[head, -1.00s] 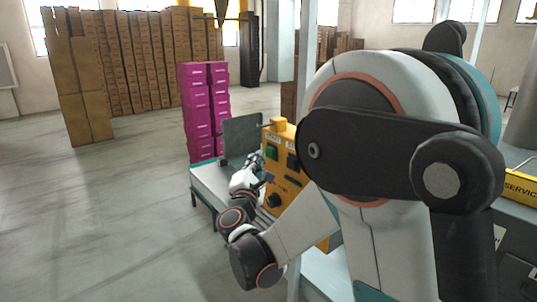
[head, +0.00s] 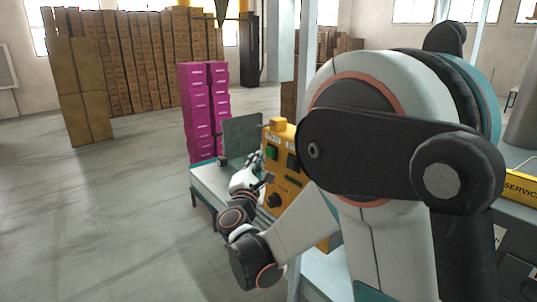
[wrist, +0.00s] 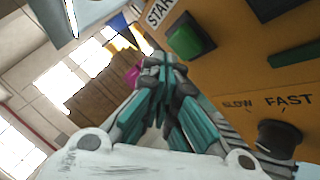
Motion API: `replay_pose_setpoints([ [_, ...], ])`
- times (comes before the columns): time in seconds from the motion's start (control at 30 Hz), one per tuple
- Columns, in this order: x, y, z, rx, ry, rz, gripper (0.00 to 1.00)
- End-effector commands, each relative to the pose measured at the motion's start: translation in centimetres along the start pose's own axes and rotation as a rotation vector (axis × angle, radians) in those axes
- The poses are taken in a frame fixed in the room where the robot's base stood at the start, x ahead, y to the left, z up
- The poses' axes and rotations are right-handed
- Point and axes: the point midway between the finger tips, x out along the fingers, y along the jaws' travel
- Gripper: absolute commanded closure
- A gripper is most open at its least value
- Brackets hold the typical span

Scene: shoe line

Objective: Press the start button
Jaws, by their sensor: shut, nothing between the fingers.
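The yellow control box (head: 289,181) stands beyond my arm in the head view, partly hidden by it. Its green start button (wrist: 190,42) sits beside a label reading "STAR", cut off at the frame edge, in the wrist view; the button also shows in the head view (head: 271,152). My gripper (wrist: 163,65) is shut and empty, with its fingertips together just left of the green button in the wrist view. The fingertips look apart from the button, though the depth is hard to judge. In the head view my gripper (head: 256,161) is beside the box's button face.
A black knob (wrist: 277,139) marked slow and fast is lower on the box. The box stands by a pale table (head: 212,183) with a dark grey panel (head: 240,137). Magenta boxes (head: 199,112) are stacked behind it. The floor at left is clear.

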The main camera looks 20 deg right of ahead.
Motion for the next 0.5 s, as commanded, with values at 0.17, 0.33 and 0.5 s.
replay_pose_setpoints([
  [0.17,0.22,-0.18,0.18,0.000,0.000,0.000,1.00],
  [0.33,0.57,-0.44,0.49,-0.001,-0.001,0.000,1.00],
  [0.5,0.59,-0.42,0.49,-0.001,-0.001,0.000,1.00],
])
